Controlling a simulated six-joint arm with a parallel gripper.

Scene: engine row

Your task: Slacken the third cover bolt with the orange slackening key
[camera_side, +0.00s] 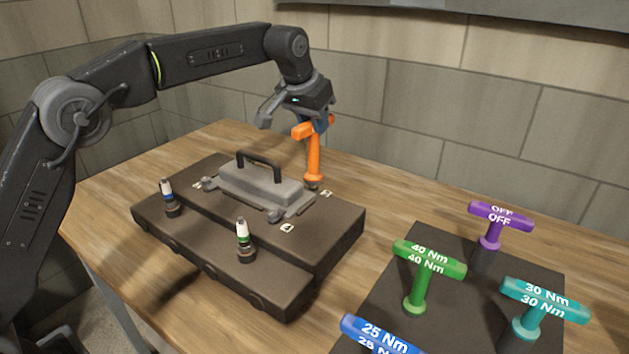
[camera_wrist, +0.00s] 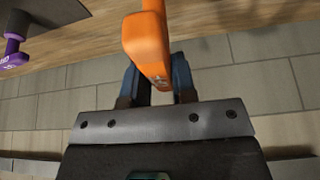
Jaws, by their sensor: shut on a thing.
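My gripper (camera_side: 316,124) is shut on the crossbar of the orange key (camera_side: 314,160), which stands upright below it. The key and the fingers (camera_wrist: 157,88) also show in the wrist view. The key's foot is at a dark bolt (camera_side: 313,187) at the right corner of the grey cover (camera_side: 262,184). I cannot tell whether the foot is fully seated on it. Other cover bolts show at the left corner (camera_side: 209,183) and front corner (camera_side: 277,215). The small white number tags, such as one by the front corner (camera_side: 287,227), are too small to read.
The dark engine block (camera_side: 335,235) carries two upright plugs, one blue-marked (camera_side: 168,190), one green-marked (camera_side: 243,235). A dark rack (camera_side: 462,270) at right holds purple OFF (camera_side: 490,240), green 40 Nm (camera_side: 418,290), teal 30 Nm (camera_side: 525,325) and blue 25 Nm (camera_side: 375,335) keys.

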